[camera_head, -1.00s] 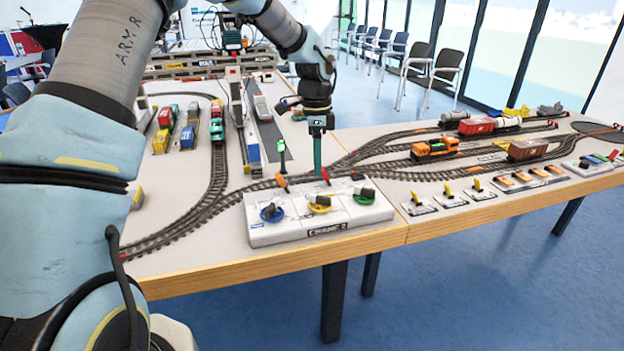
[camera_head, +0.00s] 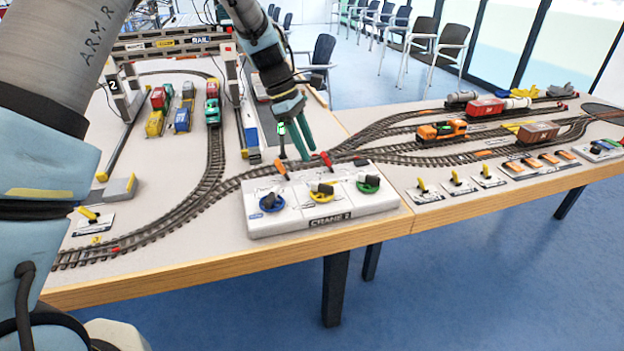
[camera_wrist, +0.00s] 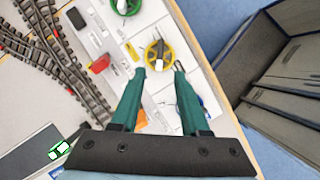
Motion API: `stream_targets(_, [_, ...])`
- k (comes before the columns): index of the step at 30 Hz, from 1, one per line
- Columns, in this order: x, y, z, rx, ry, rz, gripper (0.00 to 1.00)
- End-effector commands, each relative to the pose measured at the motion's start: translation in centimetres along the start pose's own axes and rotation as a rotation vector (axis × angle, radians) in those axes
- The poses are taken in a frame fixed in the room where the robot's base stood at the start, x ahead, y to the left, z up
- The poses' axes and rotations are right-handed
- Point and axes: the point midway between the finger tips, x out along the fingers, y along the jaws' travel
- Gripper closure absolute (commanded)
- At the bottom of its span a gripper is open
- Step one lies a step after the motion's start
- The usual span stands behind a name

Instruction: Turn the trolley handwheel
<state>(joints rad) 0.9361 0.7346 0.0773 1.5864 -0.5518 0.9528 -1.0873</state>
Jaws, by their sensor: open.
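The white control box (camera_head: 388,201), marked CRANE 2, stands at the table's front edge. It bears a blue handwheel (camera_head: 271,204), a yellow handwheel (camera_head: 322,197) and a green handwheel (camera_head: 368,187), each with a dark handle. I cannot read which one is the trolley's. My gripper (camera_head: 302,150) is open and empty, pointing down above and behind the box. In the wrist view, my gripper (camera_wrist: 159,71) has the yellow handwheel (camera_wrist: 153,60) just past and between its fingertips, apart from them. The green handwheel (camera_wrist: 118,9) is at the top; the blue one is mostly hidden behind the right finger.
Orange and red levers (camera_head: 326,160) rise along the box's back edge. Tracks with wagons (camera_head: 213,110) and an orange locomotive (camera_head: 441,130) lie around. Small lever plates (camera_head: 457,185) sit to the right.

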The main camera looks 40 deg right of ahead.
Motion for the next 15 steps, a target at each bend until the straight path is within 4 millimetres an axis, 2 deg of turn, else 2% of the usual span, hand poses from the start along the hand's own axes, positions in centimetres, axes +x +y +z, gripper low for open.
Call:
stream_targets(5, [2.1,-0.1,0.1,-0.004,-0.001,-0.005,0.55])
stream_targets(15, [8.2,-0.1,0.1,-0.002,0.0,-0.004,0.55])
